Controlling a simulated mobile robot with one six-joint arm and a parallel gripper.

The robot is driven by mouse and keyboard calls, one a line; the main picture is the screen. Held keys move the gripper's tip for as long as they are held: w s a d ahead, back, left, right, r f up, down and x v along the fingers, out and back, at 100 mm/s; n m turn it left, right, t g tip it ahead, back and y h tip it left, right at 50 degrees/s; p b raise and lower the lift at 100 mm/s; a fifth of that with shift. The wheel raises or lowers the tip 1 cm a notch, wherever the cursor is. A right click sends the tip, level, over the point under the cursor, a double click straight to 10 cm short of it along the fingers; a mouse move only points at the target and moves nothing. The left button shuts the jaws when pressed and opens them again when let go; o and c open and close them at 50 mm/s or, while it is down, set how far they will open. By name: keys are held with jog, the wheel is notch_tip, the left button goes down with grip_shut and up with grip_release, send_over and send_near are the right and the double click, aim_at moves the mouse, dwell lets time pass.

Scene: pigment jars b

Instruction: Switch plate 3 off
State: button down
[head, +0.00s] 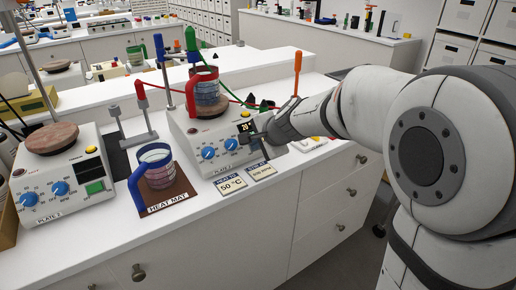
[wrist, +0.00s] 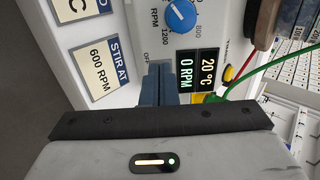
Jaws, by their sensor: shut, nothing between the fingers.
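A white hot plate (head: 190,142) stands mid-counter with two blue knobs and a small display (head: 245,127). Its name label cannot be read, so I cannot tell whether it is plate 3. In the wrist view the display (wrist: 196,70) reads 20 °C and 0 RPM, beside a blue RPM knob (wrist: 180,14). My gripper (head: 246,138) is shut and empty at the plate's right front, by the display. Its fingers (wrist: 158,84) point at the front panel; contact cannot be told. The gripper hides the panel's lower right, and no switch shows clearly there.
A red-handled jar (head: 204,90) stands on this plate. Plate 2 (head: 65,172), with a green switch (head: 95,187), is at left. A blue-handled jar (head: 155,165) stands on the heat mat (head: 168,203). Cards (head: 231,184) lie in front; cables run behind.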

jog(key=shift+w+a+f, duration=0.2)
jog(key=shift+w+f, duration=0.05)
jog(key=shift+f, duration=0.05)
jog(key=shift+f, duration=0.1)
jog(key=shift+w+a+f+b, duration=0.2)
jog(key=shift+w+f+b, duration=0.05)
jog(key=shift+w+b, duration=0.1)
dwell(0.3)
jog(key=shift+p+v, duration=0.6)
jog(key=shift+v, duration=0.95)
jog(key=p+v, duration=0.1)
jog(key=v, duration=0.7)
jog(key=shift+s+r, duration=0.2)
jog(key=shift+s, duration=0.05)
jog(key=shift+d, duration=0.1)
